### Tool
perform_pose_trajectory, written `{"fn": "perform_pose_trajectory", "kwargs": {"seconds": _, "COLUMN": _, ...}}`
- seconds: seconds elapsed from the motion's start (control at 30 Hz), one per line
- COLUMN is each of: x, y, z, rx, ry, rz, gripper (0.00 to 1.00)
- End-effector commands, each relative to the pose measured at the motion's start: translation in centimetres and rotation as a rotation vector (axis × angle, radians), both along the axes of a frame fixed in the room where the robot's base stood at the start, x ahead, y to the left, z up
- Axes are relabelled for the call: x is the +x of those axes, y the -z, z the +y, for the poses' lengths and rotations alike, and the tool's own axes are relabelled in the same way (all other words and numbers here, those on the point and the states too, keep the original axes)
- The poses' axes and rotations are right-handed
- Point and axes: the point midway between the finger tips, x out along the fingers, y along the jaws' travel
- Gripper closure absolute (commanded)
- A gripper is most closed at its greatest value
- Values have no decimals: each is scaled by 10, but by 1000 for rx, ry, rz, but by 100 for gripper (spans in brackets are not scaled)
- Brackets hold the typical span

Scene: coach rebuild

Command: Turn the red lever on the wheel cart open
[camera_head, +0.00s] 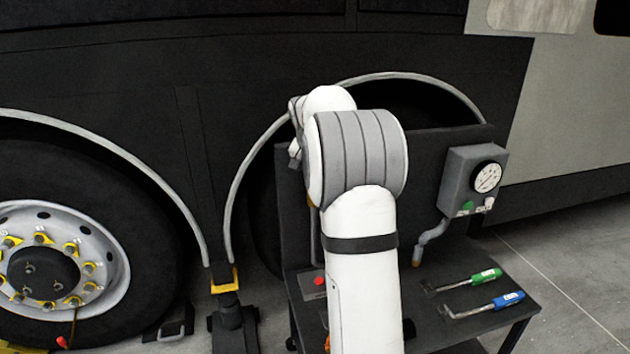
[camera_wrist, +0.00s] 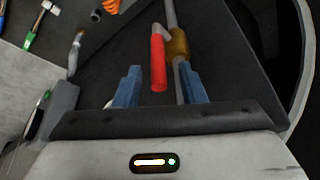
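The red lever (camera_wrist: 158,62) shows in the wrist view, beside a brass valve body (camera_wrist: 178,44) on a grey pipe (camera_wrist: 171,14). My gripper (camera_wrist: 161,88) has two blue fingertips set wide apart. The lever's free end lies between them in the picture, with gaps on both sides; I see no contact. The right fingertip overlaps the pipe's line in the picture; whether they touch I cannot tell. In the head view my arm hides the gripper and lever. The dark cart (camera_head: 440,150) stands before the bus wheel arch.
A grey gauge box (camera_head: 463,185) sits on the cart's panel at right. A green-handled tool (camera_head: 486,276) and a blue-handled tool (camera_head: 507,300) lie on the cart's shelf. A bus wheel (camera_head: 110,265) and a stand (camera_head: 232,318) are at left. Floor at right is clear.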

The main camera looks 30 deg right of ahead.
Motion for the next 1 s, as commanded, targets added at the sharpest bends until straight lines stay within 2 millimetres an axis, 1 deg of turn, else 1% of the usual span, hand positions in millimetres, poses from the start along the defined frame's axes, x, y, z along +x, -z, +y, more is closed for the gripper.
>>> {"fn": "perform_pose_trajectory", "kwargs": {"seconds": 0.03, "x": -2, "y": -12, "z": 3, "rx": -1, "ry": 0, "rz": -2, "gripper": 63}}
{"fn": "perform_pose_trajectory", "kwargs": {"seconds": 0.1, "x": -4, "y": -22, "z": 6, "rx": 0, "ry": -1, "rz": -3, "gripper": 63}}
{"fn": "perform_pose_trajectory", "kwargs": {"seconds": 0.23, "x": -7, "y": -35, "z": 10, "rx": 0, "ry": 0, "rz": 0, "gripper": 63}}
{"fn": "perform_pose_trajectory", "kwargs": {"seconds": 0.4, "x": -9, "y": -40, "z": 12, "rx": 1, "ry": 0, "rz": 1, "gripper": 63}}
{"fn": "perform_pose_trajectory", "kwargs": {"seconds": 0.83, "x": -9, "y": -40, "z": 13, "rx": 1, "ry": -2, "rz": 2, "gripper": 63}}
{"fn": "perform_pose_trajectory", "kwargs": {"seconds": 0.93, "x": -15, "y": -48, "z": 21, "rx": 2, "ry": -22, "rz": 4, "gripper": 63}}
{"fn": "perform_pose_trajectory", "kwargs": {"seconds": 0.97, "x": -19, "y": -52, "z": 27, "rx": 3, "ry": -35, "rz": 8, "gripper": 63}}
{"fn": "perform_pose_trajectory", "kwargs": {"seconds": 1.0, "x": -26, "y": -59, "z": 37, "rx": 6, "ry": -60, "rz": 12, "gripper": 63}}
